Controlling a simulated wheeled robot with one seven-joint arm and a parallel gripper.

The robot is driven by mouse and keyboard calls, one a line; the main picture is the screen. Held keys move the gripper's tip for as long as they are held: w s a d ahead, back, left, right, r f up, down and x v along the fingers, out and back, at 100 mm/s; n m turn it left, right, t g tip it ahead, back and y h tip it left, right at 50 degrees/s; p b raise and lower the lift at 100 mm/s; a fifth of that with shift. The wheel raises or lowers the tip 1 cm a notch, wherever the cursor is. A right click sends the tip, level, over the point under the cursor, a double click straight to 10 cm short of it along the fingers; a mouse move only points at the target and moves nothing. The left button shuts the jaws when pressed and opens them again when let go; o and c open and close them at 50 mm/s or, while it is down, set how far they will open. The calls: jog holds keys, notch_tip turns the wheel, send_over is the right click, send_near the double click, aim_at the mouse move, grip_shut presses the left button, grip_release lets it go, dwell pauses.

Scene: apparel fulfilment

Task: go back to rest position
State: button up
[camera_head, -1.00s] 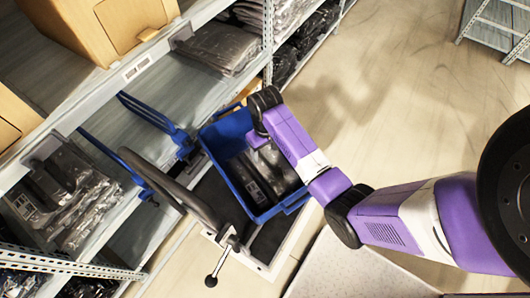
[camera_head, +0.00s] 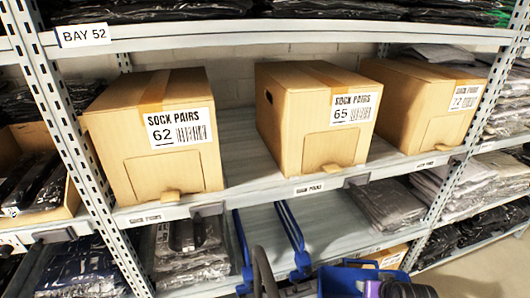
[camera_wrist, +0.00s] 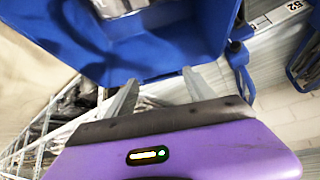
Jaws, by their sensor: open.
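My gripper (camera_wrist: 160,97) shows in the wrist view with its two grey fingers apart and nothing between them. A blue tote (camera_wrist: 150,45) lies just beyond the fingertips in that view. I cannot tell whether the fingers touch it. In the head view only a top part of the blue tote (camera_head: 340,280) shows at the bottom edge, with a dark part of my arm beside it.
A shelf (camera_head: 290,187) holds cardboard boxes labelled sock pairs, such as box 62 (camera_head: 155,135) and box 65 (camera_head: 315,120). Below are blue rails (camera_head: 292,240) and bagged clothes (camera_head: 385,205). A perforated post (camera_head: 80,140) stands at left. Some floor (camera_head: 485,275) shows at lower right.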

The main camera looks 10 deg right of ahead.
jog(key=s+a+r+t+h, duration=0.2)
jog(key=s+a+r+t, duration=0.6)
jog(key=a+r, duration=0.4)
jog(key=s+a+r+n+y, duration=0.1)
jog(key=s+a+r, duration=0.1)
jog(key=s, duration=0.6)
jog(key=s+a+r+n+y, duration=0.2)
jog(key=s+a+r, duration=0.1)
jog(key=s, duration=0.6)
jog(key=s+a+r+n+y, duration=0.1)
jog(key=s+a+r, duration=0.2)
jog(key=s+a, duration=0.2)
jog(key=s, duration=0.3)
jog(key=shift+s+r+n+y, duration=0.2)
jog(key=shift+r+n+y, duration=0.05)
jog(key=shift+n+y, duration=0.05)
